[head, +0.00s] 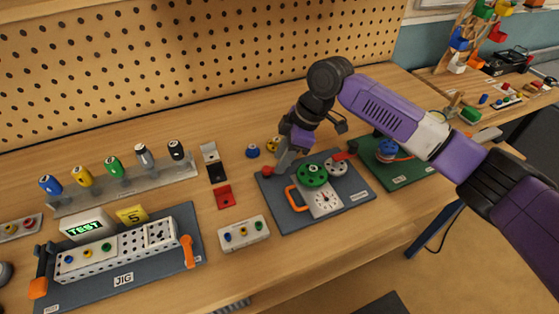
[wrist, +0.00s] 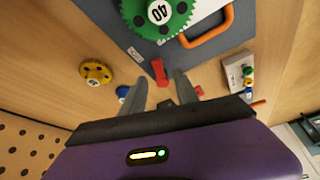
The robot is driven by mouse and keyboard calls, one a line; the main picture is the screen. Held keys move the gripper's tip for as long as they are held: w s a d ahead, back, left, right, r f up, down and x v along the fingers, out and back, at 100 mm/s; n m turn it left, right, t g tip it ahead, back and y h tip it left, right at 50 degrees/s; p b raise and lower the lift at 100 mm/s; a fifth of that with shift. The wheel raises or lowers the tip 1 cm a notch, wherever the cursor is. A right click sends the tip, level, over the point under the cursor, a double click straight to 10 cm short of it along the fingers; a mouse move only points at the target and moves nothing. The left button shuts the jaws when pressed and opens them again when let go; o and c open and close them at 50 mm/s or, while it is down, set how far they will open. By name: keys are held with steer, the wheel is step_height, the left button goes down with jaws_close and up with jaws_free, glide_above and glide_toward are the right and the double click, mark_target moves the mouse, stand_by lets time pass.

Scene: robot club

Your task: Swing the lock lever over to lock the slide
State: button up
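A dark grey board (head: 358,197) carries a green gear (head: 312,175), a grey gear, a white dial plate and an orange handle (head: 291,199). A small red lever-like piece (head: 267,171) sits at its left back corner. My gripper (head: 282,164) is over this corner, just right of the red piece. In the wrist view the red piece (wrist: 160,72) shows between the tips of my open gripper (wrist: 161,78), with a gap on each side. Whether the tips are level with it I cannot tell. The slide cannot be clearly made out.
Blue and yellow gears (head: 252,151) lie behind the board. A white button box (head: 243,233) stands left of it, a green board (head: 398,165) right of it. A JIG board (head: 125,279) with orange levers lies further left. Bare wood shows in front.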

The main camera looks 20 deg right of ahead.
steer(key=shift+x, duration=1.05)
jaws_close()
steer(key=n+b, duration=0.1)
steer(key=w+n+g, duration=0.1)
steer(key=shift+f+n+b, duration=0.1)
steer(key=shift+n+b, duration=0.25)
steer(key=shift+n, duration=0.05)
steer(key=shift+w+n+g+b, duration=0.15)
steer(key=shift+n+g+b, duration=0.2)
steer(key=shift+n, duration=0.45)
jaws_free()
